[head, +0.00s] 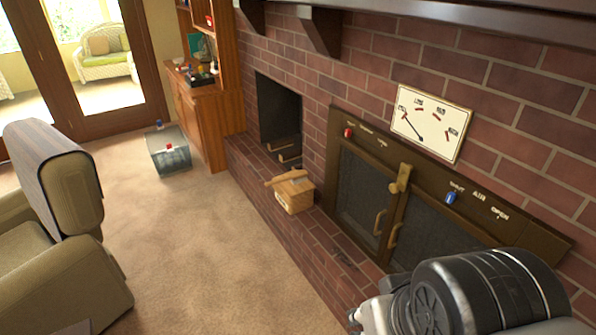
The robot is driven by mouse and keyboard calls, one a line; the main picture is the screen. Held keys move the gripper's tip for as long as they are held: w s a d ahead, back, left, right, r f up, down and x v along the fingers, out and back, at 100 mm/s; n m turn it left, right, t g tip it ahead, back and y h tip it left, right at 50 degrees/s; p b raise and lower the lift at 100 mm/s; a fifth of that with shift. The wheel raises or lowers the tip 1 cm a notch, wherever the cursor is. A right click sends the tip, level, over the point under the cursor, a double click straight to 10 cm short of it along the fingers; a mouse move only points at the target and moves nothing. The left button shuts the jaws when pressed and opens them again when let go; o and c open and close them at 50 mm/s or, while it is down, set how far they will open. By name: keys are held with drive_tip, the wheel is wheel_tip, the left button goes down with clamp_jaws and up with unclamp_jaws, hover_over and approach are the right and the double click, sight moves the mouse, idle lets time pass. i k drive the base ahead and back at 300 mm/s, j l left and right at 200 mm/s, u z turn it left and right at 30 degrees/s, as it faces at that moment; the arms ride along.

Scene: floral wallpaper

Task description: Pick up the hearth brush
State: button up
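I cannot make out the hearth brush for certain. A light wooden box (296,196) stands on the brick hearth ledge, left of the fireplace doors. A tan, handle-like piece (284,177) lies on its top and sticks out to the left; I cannot tell whether it is the brush. A small dark patch or object (343,258) is on the ledge in front of the doors, too unclear to name. My arm shows as a black and grey part at the bottom right.
The brick hearth ledge (250,172) runs along the wall below the metal fireplace doors (368,195). An armchair (50,220) stands at left. A clear bin (168,155) is on the carpet by a wooden cabinet (200,120). The carpet (200,240) between is clear.

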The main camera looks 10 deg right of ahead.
sight(297, 177)
drive_tip(key=i+j+z, duration=0.25)
drive_tip(key=i+j, duration=0.2)
drive_tip(key=i, duration=0.3)
drive_tip(key=i+j+z, duration=0.25)
drive_tip(key=i+j, duration=0.35)
drive_tip(key=i+j+z, duration=0.25)
drive_tip(key=i+j, duration=0.5)
drive_tip(key=i+j+z, duration=0.2)
drive_tip(key=i+j, duration=0.4)
drive_tip(key=j, duration=0.25)
